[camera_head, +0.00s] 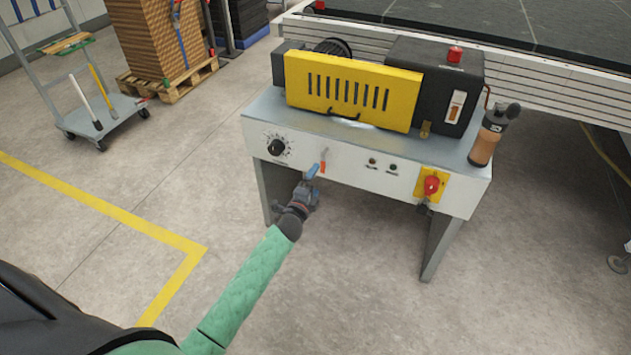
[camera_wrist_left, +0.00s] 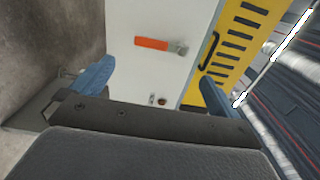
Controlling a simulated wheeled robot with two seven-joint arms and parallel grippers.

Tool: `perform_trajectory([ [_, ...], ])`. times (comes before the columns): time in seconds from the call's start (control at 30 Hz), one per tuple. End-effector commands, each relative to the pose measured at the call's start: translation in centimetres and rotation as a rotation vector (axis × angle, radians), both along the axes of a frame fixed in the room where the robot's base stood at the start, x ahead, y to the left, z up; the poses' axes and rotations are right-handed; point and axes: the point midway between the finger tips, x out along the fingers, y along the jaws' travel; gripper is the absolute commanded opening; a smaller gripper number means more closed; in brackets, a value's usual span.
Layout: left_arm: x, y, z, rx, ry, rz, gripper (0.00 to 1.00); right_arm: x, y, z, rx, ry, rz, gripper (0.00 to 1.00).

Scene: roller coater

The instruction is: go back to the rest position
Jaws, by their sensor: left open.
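My left gripper (camera_head: 312,178) is in front of the roller coater's white front panel (camera_head: 348,172), near a small lever with an orange handle (camera_head: 323,167). In the left wrist view, its two blue fingertips (camera_wrist_left: 155,90) stand wide apart with nothing between them. The orange handle (camera_wrist_left: 152,44) shows ahead of the fingers, apart from them. The roller coater has a yellow slotted guard (camera_head: 350,92), a black dial (camera_head: 277,147) on the left and a red knob on a yellow plate (camera_head: 432,186) on the right. My right gripper is not in view.
A brown-bodied bottle (camera_head: 484,147) stands at the machine's right end. A trolley (camera_head: 100,112) and a loaded wooden pallet (camera_head: 172,86) stand at the back left. A large conveyor-like table (camera_head: 560,88) is behind. The floor left of the machine is clear, with a yellow line (camera_head: 110,200).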

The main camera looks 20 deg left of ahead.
Motion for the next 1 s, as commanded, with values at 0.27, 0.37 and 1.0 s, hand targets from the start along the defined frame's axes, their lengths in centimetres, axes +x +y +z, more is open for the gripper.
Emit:
perform_trajectory([
  [0.27,0.0,0.0,0.0,0.0,0.0,0.0,1.0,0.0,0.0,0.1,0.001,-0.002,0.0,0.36],
  [0.37,0.0,0.0,0.0,-0.001,0.0,0.0,1.0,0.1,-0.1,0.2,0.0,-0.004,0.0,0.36],
  [1.0,-2.7,4.4,-2.4,-0.585,0.311,0.416,1.0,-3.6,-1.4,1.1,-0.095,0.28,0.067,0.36],
])
